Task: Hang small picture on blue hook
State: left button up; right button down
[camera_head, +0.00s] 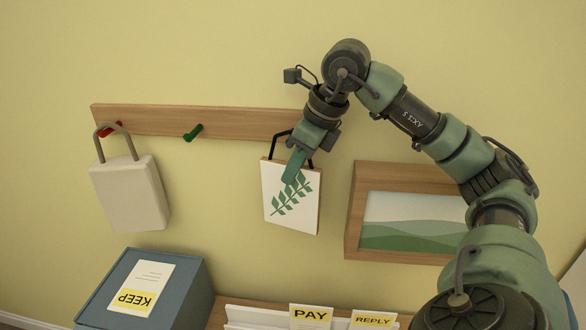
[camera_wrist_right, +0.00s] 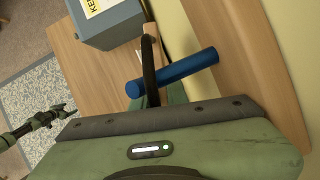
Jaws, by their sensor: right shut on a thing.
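The small picture (camera_head: 285,209), a white panel with a green leaf sprig and a black hanging strap (camera_head: 275,141), is upright against the wall below the right end of the wooden rail. My right gripper (camera_head: 293,166) is in front of its top edge, shut on the picture. The blue hook (camera_wrist_right: 190,68) is a peg in the right wrist view, hidden behind my gripper in the head view. The black strap (camera_wrist_right: 149,72) crosses the peg there; I cannot tell whether it rests on it. My left gripper (camera_wrist_right: 58,112) is small at the left of the wrist view, its jaws unclear.
On the rail (camera_head: 155,120), a beige bag (camera_head: 130,195) hangs at the red hook (camera_head: 112,129), and the green hook (camera_head: 193,132) is bare. A framed landscape (camera_head: 352,205) is close right of the small picture. A blue box (camera_head: 190,280) and a white sorter (camera_head: 255,315) stand below.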

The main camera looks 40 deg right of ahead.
jog(key=shift+d+f, duration=0.15)
jog(key=c, duration=1.3)
grip_release()
jog(key=v, duration=0.7)
jog(key=shift+d+r, duration=0.1)
jog(key=shift+r, duration=0.25)
jog(key=shift+s+a+r, duration=0.1)
jog(key=shift+a+r, duration=0.1)
jog(key=shift+a, duration=0.05)
jog(key=shift+f, duration=0.15)
